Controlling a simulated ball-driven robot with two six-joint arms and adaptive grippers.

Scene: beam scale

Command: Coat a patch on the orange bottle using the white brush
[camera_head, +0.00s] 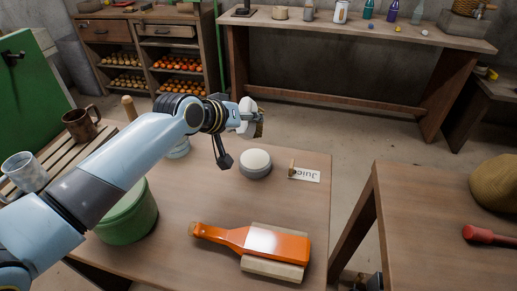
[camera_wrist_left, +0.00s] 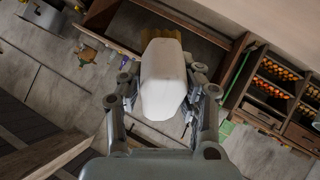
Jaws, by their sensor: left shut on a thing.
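The orange bottle (camera_head: 277,244) lies on its side on a pale wooden cradle (camera_head: 272,269) at the front of the table, its neck pointing left. A pale, shiny area shows on its upper side; I cannot tell whether it is glare or coating. My left gripper (camera_head: 250,121) is shut on the white brush (camera_head: 247,105), above the back of the table and well away from the bottle. In the left wrist view the brush's white body (camera_wrist_left: 163,80) sits between the fingers, with yellowish bristles (camera_wrist_left: 163,35) at its far end. My right gripper is out of view.
A grey jar with a white top (camera_head: 255,163) and a "Juice" tag (camera_head: 304,173) stand behind the bottle. A green pot (camera_head: 128,218) is at the left, partly under my arm. Mugs (camera_head: 82,124) stand on a slatted rack. The table between jar and bottle is clear.

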